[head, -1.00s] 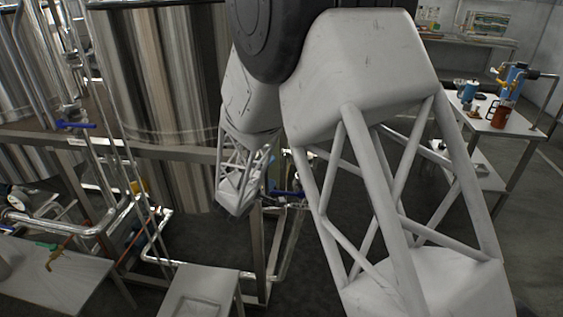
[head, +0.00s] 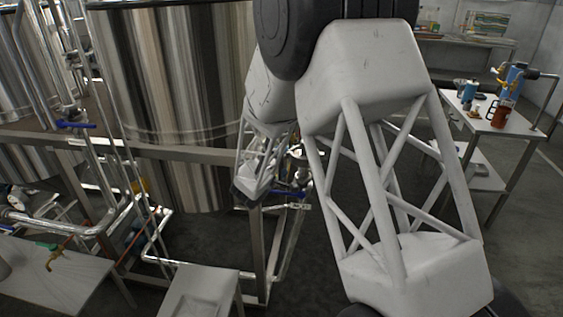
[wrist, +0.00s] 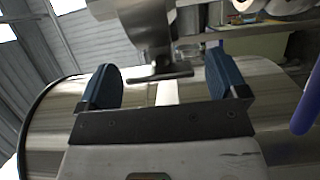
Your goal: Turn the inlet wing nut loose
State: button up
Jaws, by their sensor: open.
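In the wrist view my gripper (wrist: 163,68) is open, with its two blue fingers wide apart. A grey metal fitting (wrist: 150,28) shows beyond and between the fingers, with a thin dark bar (wrist: 160,76) across its lower end. I cannot tell whether this bar is the inlet wing nut. Nothing is seen held, and neither finger visibly touches the bar. In the head view my fingers cannot be made out; the arm's end is beside the valve with a blue handle (head: 288,194). No wing nut can be made out there.
A large steel tank (head: 175,90) stands behind the arm, with a metal frame and pipes around it. A blue handle (wrist: 305,105) is close at the right in the wrist view. A small table (head: 200,293) stands in front, and a table with bottles (head: 500,128) at the right.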

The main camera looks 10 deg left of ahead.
jog(key=c, duration=0.9)
jog(key=shift+n+t, duration=0.8)
jog(key=shift+n, duration=1.4)
jog(key=shift+c, duration=0.2)
jog(key=o, duration=0.9)
jog(key=shift+o, duration=0.2)
jog(key=shift+f, duration=0.1)
jog(key=v, duration=0.7)
jog(key=shift+s+a, duration=0.15)
jog(key=shift+s, duration=0.2)
